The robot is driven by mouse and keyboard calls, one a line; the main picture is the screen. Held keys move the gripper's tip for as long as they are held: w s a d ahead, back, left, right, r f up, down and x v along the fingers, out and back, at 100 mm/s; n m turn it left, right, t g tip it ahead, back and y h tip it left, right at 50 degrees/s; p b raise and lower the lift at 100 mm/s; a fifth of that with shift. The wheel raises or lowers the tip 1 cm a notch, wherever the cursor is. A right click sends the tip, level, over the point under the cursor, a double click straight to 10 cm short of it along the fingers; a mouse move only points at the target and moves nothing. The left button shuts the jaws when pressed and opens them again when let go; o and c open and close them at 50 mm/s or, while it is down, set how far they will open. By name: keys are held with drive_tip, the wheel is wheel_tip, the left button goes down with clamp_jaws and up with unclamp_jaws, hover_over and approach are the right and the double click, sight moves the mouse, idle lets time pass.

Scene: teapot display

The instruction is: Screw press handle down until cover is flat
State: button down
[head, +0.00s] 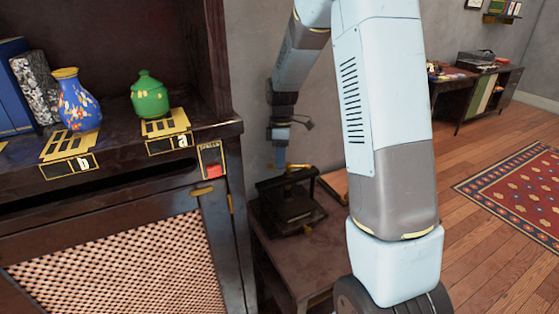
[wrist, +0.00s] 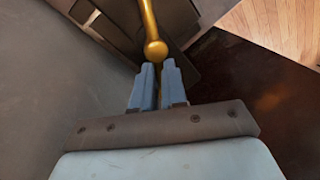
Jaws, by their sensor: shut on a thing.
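The dark press (head: 290,203) stands on a small wooden table beside the cabinet in the head view. Its brass handle (head: 297,166) lies across the top; in the wrist view the handle (wrist: 149,20) shows as a rod ending in a round knob. My gripper (head: 282,165) reaches down from above onto the handle. In the wrist view its two blue fingers (wrist: 158,70) are shut on the handle at the knob end. The cover is small and dark in the head view, and I cannot tell whether it is flat.
A cabinet at left carries a green teapot (head: 149,97), a blue vase (head: 76,100) and a red button (head: 213,171). The wall is close behind the press. A brown board or book (head: 336,184) lies right of it. Open floor and a rug (head: 515,195) are at right.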

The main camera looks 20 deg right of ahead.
drive_tip(key=c, duration=1.2)
unclamp_jaws()
drive_tip(key=w+r, duration=0.1)
drive_tip(key=r, duration=0.8)
drive_tip(key=w+d+r, duration=0.1)
drive_tip(key=r, duration=0.3)
drive_tip(key=shift+w+r, duration=0.25)
drive_tip(key=shift+w, duration=0.1)
drive_tip(key=s+r+m+t, duration=0.2)
drive_tip(key=s+r+m, duration=0.25)
drive_tip(key=s, duration=0.35)
drive_tip(key=s+r+m+t, duration=0.25)
drive_tip(key=s+r, duration=0.25)
drive_tip(key=s, duration=0.3)
drive_tip(key=s+m+t, duration=0.1)
drive_tip(key=s+m, duration=0.1)
drive_tip(key=s, duration=0.3)
drive_tip(key=s+d+f+m+t, duration=0.1)
drive_tip(key=s+m, duration=0.1)
drive_tip(key=s, duration=0.3)
drive_tip(key=s+m+t, duration=0.1)
drive_tip(key=s+m, duration=0.2)
drive_tip(key=s, duration=0.2)
drive_tip(key=shift+d+f+h, duration=0.2)
drive_tip(key=shift+h, duration=0.2)
